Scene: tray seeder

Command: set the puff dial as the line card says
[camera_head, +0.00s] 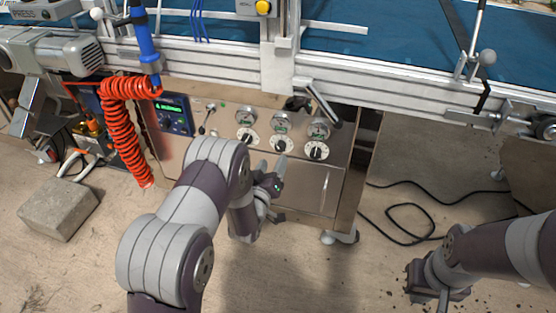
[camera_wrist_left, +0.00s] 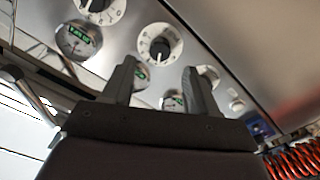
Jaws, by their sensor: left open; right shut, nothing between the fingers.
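Three round dials with black knobs and white scales sit in a row on the steel panel: left dial (camera_head: 248,137), middle dial (camera_head: 281,146) and right dial (camera_head: 316,151). I cannot read which is the puff dial. My left gripper (camera_head: 272,166) is open and empty, just in front of the middle dial. In the left wrist view the middle dial (camera_wrist_left: 159,44) shows beyond the gap between the fingertips (camera_wrist_left: 160,68), apart from them. One finger partly hides another dial there. My right gripper (camera_head: 432,282) is shut and empty, low at the right. I cannot make out a line card.
A gauge (camera_head: 281,123) sits above the middle dial, with one beside it on each side. A lit display (camera_head: 174,113) and red coiled hose (camera_head: 118,130) are to the left. A lever (camera_head: 322,103) juts out above the right dial. Black cable (camera_head: 410,220) lies on the floor.

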